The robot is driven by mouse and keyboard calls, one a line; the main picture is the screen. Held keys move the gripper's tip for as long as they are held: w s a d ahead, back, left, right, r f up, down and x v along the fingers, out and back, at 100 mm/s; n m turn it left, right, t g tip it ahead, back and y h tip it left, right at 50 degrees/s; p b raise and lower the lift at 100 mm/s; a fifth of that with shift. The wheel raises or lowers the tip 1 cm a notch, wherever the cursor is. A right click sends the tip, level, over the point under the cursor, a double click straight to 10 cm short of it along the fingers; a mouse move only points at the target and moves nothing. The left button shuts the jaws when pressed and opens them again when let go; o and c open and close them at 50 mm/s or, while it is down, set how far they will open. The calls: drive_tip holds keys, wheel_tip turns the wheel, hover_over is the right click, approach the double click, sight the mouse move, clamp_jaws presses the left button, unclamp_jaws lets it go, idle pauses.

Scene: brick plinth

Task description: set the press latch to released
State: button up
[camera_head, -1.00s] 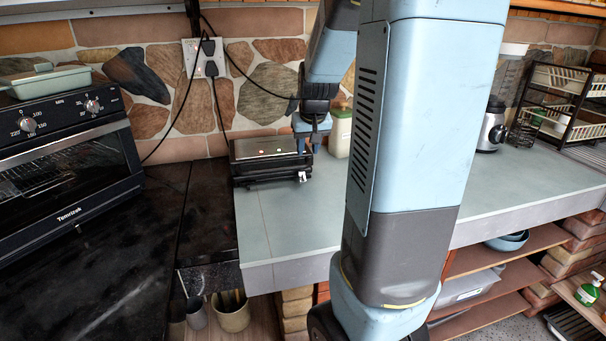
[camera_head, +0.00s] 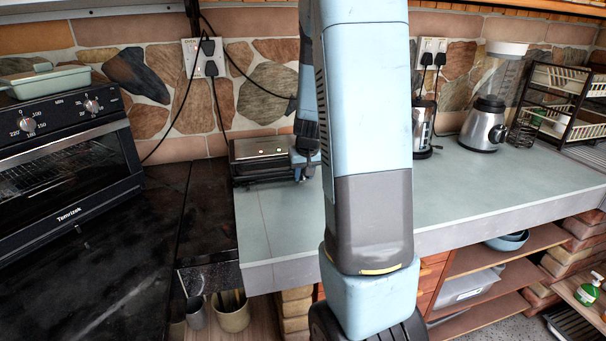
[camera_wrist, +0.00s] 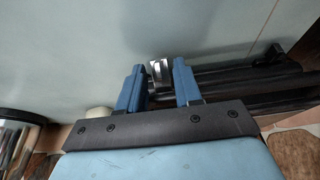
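The press (camera_head: 262,150) is a dark, low appliance with a grey lid and small lit lamps, standing at the back left of the grey-green counter. Its dark body (camera_wrist: 235,82) also shows at the right in the wrist view. The press latch (camera_wrist: 159,71) is a small silvery piece at the press's edge. My gripper (camera_wrist: 159,66) is open, with one blue finger on each side of the latch and small gaps showing. In the head view my gripper (camera_head: 303,168) is at the press's right front corner and hides the latch. I cannot tell the latch's setting.
A toaster oven (camera_head: 65,155) stands on the black worktop at left. A blender (camera_head: 485,125), a metal appliance (camera_head: 423,128) and a dish rack (camera_head: 560,100) stand at the back right. Cables hang behind the press. The counter's right middle is clear.

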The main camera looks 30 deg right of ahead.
clamp_jaws()
idle(0.3)
drive_tip(key=shift+w+r+g, duration=0.1)
drive_tip(key=shift+r+g, duration=0.15)
drive_tip(key=shift+g, duration=0.45)
unclamp_jaws()
